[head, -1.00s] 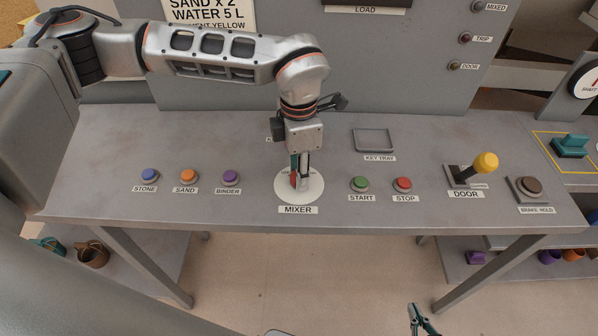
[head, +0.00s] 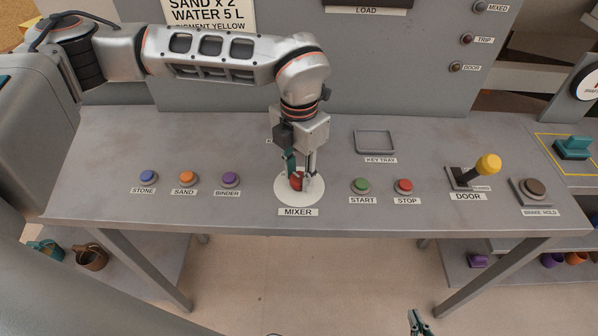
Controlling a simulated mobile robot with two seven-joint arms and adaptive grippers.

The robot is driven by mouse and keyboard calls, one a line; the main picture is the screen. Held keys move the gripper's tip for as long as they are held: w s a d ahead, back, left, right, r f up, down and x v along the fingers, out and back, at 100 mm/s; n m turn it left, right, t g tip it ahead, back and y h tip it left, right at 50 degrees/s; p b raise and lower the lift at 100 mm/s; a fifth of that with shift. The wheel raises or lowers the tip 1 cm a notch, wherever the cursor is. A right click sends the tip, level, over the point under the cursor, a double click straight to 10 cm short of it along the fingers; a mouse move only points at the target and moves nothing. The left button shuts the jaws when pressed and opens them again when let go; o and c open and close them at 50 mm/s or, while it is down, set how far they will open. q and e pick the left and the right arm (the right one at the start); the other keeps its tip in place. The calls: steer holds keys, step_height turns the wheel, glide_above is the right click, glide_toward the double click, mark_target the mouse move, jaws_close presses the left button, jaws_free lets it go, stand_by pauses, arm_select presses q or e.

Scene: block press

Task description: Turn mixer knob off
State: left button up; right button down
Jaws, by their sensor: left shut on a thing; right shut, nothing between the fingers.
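The mixer knob (head: 296,182) is red and sits on a round white dial plate (head: 314,196) above the MIXER label. My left gripper (head: 299,180) points down at the dial from above and is shut on the knob. Its fingers and wrist hide most of the knob and any marks on the far side of the plate. My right gripper (head: 418,322) shows at the bottom edge, below the front of the console, shut and empty.
Stone, sand and binder buttons (head: 230,180) stand left of the dial. The green start button (head: 361,185) and red stop button (head: 404,186) stand close to its right. Further right are the yellow-topped door lever (head: 487,165) and brake hold button (head: 534,187). An empty key tray (head: 375,141) lies behind.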

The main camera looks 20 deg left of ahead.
mark_target(299, 178)
arm_select(q)
steer(key=o, duration=1.1)
steer(key=shift+r, duration=0.1)
step_height(299, 178, up, 12)
stand_by(0.4)
